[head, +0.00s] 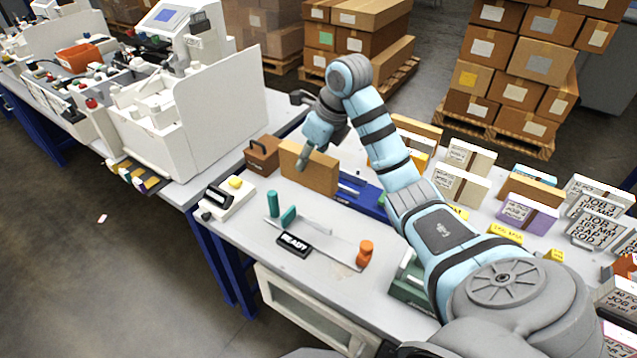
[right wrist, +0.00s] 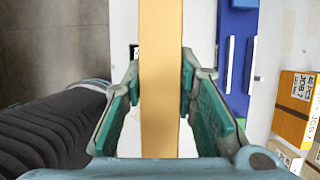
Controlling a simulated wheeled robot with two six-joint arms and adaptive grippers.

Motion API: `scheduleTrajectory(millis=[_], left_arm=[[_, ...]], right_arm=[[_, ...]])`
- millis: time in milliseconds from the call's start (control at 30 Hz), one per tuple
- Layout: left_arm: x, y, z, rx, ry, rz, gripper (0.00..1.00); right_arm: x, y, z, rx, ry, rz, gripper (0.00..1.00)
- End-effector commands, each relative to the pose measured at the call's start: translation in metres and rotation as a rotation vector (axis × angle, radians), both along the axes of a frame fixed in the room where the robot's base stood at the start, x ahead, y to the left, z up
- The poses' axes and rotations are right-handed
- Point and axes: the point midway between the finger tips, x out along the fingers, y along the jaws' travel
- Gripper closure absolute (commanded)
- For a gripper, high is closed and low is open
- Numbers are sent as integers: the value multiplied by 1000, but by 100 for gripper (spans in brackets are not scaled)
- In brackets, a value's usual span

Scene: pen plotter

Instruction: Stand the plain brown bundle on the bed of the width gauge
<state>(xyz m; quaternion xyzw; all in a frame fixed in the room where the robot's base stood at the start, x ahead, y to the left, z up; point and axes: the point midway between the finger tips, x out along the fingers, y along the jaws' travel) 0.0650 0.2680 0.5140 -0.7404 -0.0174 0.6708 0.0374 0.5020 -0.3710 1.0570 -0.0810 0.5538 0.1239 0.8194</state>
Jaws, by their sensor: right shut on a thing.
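The plain brown bundle (head: 310,170) is upright behind the gauge in the head view. In the right wrist view it shows edge-on as a tan strip (right wrist: 161,75). My right gripper (head: 306,154) is shut on the bundle from above, its teal finger pads on either side of it (right wrist: 161,95). I cannot tell whether the bundle's lower edge touches anything. What looks like the width gauge is a flat grey bed (head: 328,246) with teal uprights, an orange knob and a black "READY" sign; the bed is bare between the uprights and the knob. My left gripper is out of view.
A blue tray (head: 371,206) lies right of the bundle. A brown box with a handle (head: 262,154) and a white device with a yellow button (head: 226,198) stand left. Labelled bundles (head: 461,186) fill the table's right side. A white-walled machine (head: 228,105) stands beyond the left end.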

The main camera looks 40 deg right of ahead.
Motion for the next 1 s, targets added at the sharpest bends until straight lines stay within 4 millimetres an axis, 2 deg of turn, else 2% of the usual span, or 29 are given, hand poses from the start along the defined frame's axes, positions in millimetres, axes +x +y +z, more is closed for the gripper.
scheduleTrajectory(millis=[33,200,300,400,567,700,1000], left_arm=[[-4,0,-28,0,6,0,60],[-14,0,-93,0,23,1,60],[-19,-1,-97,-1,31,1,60],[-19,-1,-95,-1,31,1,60],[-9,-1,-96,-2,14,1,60],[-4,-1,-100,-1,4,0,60],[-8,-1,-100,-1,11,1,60]], right_arm=[[-1,0,-28,0,1,0,100],[-2,-1,-93,-1,3,-3,100],[-3,-2,-121,-1,10,-5,100],[-4,-2,-140,-1,8,-6,100],[-3,-2,-159,-1,5,-5,100],[-4,-2,-188,1,7,-6,100],[-3,-2,-192,-1,3,-5,100]])
